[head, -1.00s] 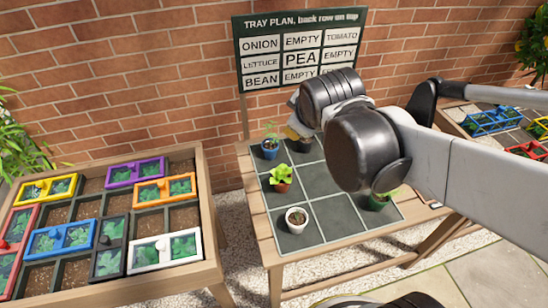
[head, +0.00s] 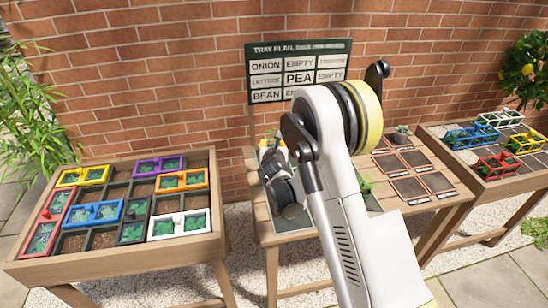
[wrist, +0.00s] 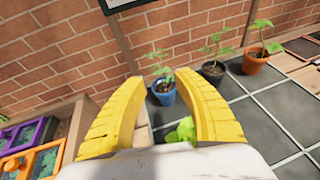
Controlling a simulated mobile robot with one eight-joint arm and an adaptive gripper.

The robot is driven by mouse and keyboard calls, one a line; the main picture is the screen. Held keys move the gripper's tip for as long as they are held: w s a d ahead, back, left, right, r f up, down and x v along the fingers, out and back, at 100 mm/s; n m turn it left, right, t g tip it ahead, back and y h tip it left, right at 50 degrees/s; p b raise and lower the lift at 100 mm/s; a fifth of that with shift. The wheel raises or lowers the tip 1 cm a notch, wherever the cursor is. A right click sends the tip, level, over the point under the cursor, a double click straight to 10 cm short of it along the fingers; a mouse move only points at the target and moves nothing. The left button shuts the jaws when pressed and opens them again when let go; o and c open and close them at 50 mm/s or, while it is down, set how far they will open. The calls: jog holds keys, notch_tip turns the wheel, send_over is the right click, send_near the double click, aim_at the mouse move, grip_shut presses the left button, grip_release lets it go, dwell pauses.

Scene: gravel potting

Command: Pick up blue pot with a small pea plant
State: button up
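The blue pot (wrist: 165,93) holds a small, thin-stemmed green plant (wrist: 160,68). It stands upright on the back left of the dark gridded tray (wrist: 285,112). In the wrist view it shows between the yellow fingertips of my gripper (wrist: 160,81), which are spread apart. The pot seems to lie ahead of the tips; I cannot tell whether they touch it. In the head view my gripper (head: 267,147) is at the tray's back left, and my arm hides the blue pot.
A black pot (wrist: 213,72) and a terracotta pot (wrist: 255,62) with plants stand right of the blue pot. A bright green plant (wrist: 182,131) is low between the fingers. The tray plan sign (head: 299,75) and brick wall are behind. A planter table (head: 120,268) stands left.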

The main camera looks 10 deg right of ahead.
aim_at(272, 137)
jog(key=b+x, duration=0.1)
jog(key=x, duration=0.2)
jog(key=b+x, duration=0.1)
jog(key=x, duration=0.3)
jog(key=b+x, duration=0.1)
jog(key=x, duration=0.2)
jog(key=shift+w+a+f, duration=0.1)
jog(key=shift+f, duration=0.3)
jog(key=shift+w, duration=0.35)
grip_shut()
